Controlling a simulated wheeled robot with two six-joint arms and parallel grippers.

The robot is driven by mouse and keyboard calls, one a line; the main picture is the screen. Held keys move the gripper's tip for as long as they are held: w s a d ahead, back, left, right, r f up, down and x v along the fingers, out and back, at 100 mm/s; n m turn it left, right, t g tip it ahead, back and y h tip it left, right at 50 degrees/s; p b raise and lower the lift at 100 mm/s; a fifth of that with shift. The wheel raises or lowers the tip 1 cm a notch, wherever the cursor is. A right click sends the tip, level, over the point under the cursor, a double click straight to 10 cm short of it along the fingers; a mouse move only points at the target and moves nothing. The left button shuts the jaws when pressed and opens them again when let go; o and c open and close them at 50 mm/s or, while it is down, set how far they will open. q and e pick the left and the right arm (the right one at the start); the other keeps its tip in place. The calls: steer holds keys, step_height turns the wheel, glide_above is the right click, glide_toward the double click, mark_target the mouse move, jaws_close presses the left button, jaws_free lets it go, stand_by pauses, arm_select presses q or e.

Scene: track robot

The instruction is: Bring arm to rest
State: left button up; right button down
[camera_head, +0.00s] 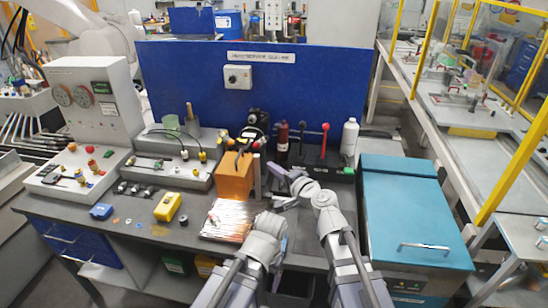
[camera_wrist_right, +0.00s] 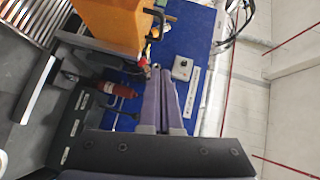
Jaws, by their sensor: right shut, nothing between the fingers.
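My right arm (camera_head: 345,245) comes up from the bottom and bends left at its wrist. My right gripper (camera_head: 275,169) is held above the bench, just right of the orange block (camera_head: 236,176). In the right wrist view its two purple-grey fingers (camera_wrist_right: 167,72) lie together, shut and empty, in front of the blue panel (camera_wrist_right: 205,35). My left arm (camera_head: 250,262) comes up from the bottom, left of the right arm, and ends by the ribbed silver plate (camera_head: 222,222). Its fingers are not visible.
A teal cabinet (camera_head: 405,205) is at the right. A yellow box (camera_head: 167,207) and control panels (camera_head: 80,180) are at the left.

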steer(key=s+d+f+n+g+h, duration=0.25)
steer(key=s+f+n+g, duration=0.2)
steer(key=f, duration=0.25)
steer(key=s+d+f+n+g+h, duration=0.1)
steer(key=s+d+f+n+g, duration=0.25)
steer(key=s+f, duration=0.2)
steer(key=s+d+f+g+h, duration=0.25)
steer(key=s+d, duration=0.25)
steer(key=d, duration=0.3)
steer(key=s+d+f+g+h, duration=0.2)
steer(key=s+d+f+h, duration=0.25)
steer(key=d, duration=0.35)
steer(key=s+a+n, duration=0.4)
steer(key=s+a, duration=0.1)
steer(key=a, duration=0.7)
steer(key=shift+s+r+n+g+h, duration=0.3)
steer(key=shift+s+r+g+h, duration=0.05)
steer(key=shift+s+r, duration=0.05)
